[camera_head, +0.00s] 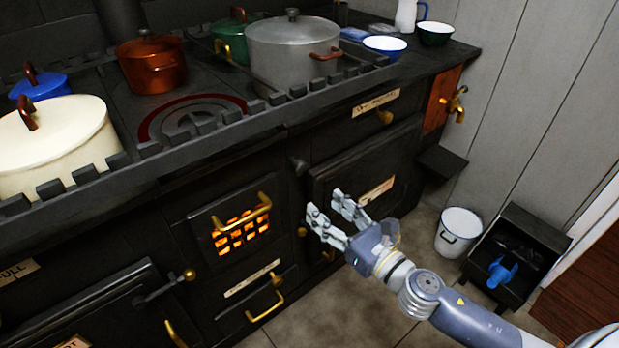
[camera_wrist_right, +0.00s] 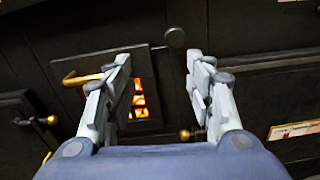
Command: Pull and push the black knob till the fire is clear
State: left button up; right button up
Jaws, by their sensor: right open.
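The black knob (camera_head: 299,165) is on the stove front, right of and above the fire door (camera_head: 205,224). In the right wrist view the round knob (camera_wrist_right: 175,38) shows just beyond my fingertips, between their lines. Orange fire (camera_head: 242,233) glows through the door's grate, and it shows partly behind a finger in the wrist view (camera_wrist_right: 139,100). My right gripper (camera_head: 326,204) is open and empty, below and right of the knob in the head view. It also shows in the wrist view (camera_wrist_right: 158,58). My left gripper is not in view.
Pots, including a grey one (camera_head: 293,50) and a cream one (camera_head: 55,140), stand on the railed stove top. Brass handles (camera_head: 268,300) stick out of the front. A white bucket (camera_head: 458,232) and a black coal box (camera_head: 515,255) stand on the floor at right.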

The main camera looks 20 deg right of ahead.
aim_at(303, 170)
jog(key=shift+y, duration=0.6)
jog(key=w, duration=0.4)
jog(key=w+a+p, duration=0.1)
jog(key=w, duration=0.3)
jog(key=w+r+p, duration=0.1)
jog(key=w, duration=0.4)
jog(key=shift+a, duration=0.2)
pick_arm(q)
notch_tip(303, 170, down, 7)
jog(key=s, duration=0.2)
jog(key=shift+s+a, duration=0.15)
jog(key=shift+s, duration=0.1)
pick_arm(e)
jog(key=shift+w+a+f, duration=0.1)
jog(key=shift+w+a, duration=0.2)
jog(key=shift+w, duration=0.25)
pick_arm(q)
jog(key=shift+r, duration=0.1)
pick_arm(e)
jog(key=shift+c, duration=0.5)
